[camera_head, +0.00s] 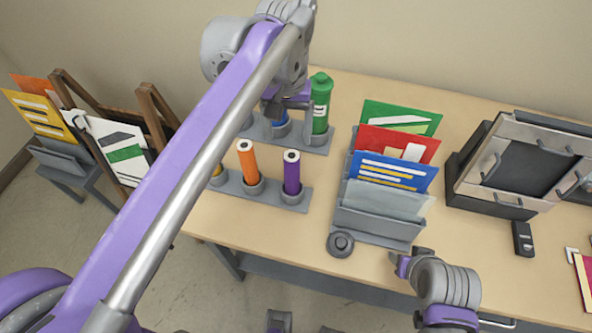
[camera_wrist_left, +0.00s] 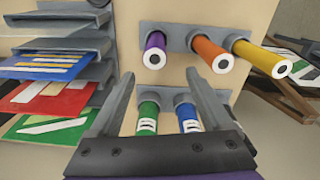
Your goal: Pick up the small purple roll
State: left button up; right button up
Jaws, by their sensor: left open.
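The small purple roll (camera_head: 291,174) stands upright in a grey holder, at the right end of a front row beside an orange roll (camera_head: 248,163) and a yellow roll (camera_head: 217,171). In the left wrist view the purple roll (camera_wrist_left: 154,50) shows its end, beyond the fingertips. My left gripper (camera_head: 284,102) is at the back row, by the blue roll (camera_head: 281,122) and green roll (camera_head: 320,105). Its fingers (camera_wrist_left: 159,75) are spread and hold nothing; the blue and green rolls show between them in the wrist view. My right gripper (camera_head: 408,262) is near the table's front edge, its jaws unclear.
A grey rack (camera_head: 376,226) of coloured folders stands right of the rolls, with a dark round object (camera_head: 340,244) at its front corner. The laminator (camera_head: 520,164) is further right. Bare tabletop (camera_head: 262,235) lies in front of the rolls.

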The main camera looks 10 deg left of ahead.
aim_at(292, 165)
pick_arm(q)
jog(key=f, duration=0.7)
jog(key=d+f, duration=0.1)
jog(key=f, duration=0.2)
jog(key=shift+s+f, duration=0.2)
jog(key=shift+s, duration=0.05)
grip_shut()
